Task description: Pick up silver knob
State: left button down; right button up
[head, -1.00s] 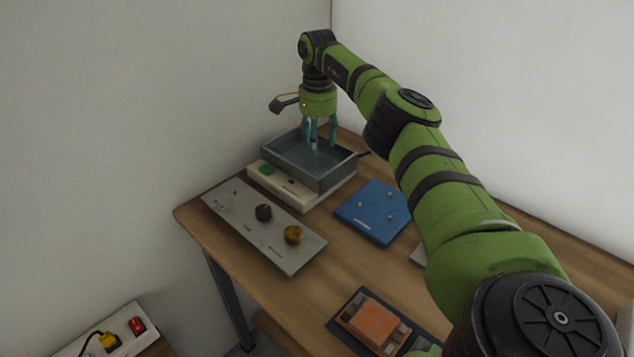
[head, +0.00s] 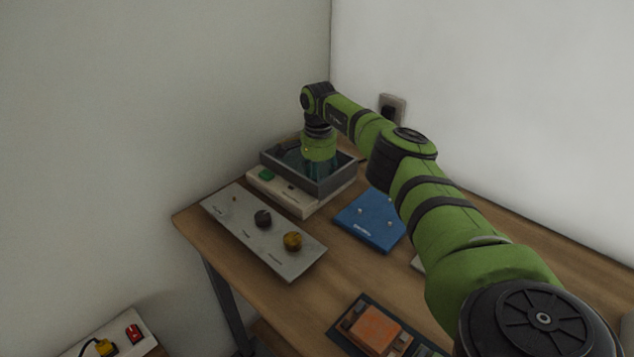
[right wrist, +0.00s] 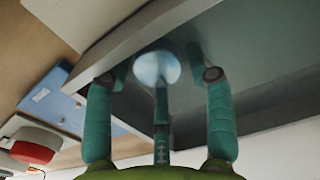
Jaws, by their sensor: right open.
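The silver knob (right wrist: 157,67), a round shiny disc, shows in the right wrist view inside the grey tray (right wrist: 262,75). My right gripper (right wrist: 158,82) is open, its teal fingers spread around the near side of the knob; I cannot tell whether they touch it. In the head view my right gripper (head: 320,150) reaches straight down into the tray (head: 332,186), whose walls hide its fingertips. The knob is hidden in the head view. My left gripper is not in view.
A blue plate (head: 368,222) and an orange block (head: 375,328) lie on the wooden table (head: 290,310).

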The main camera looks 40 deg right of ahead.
jog(key=c, duration=0.7)
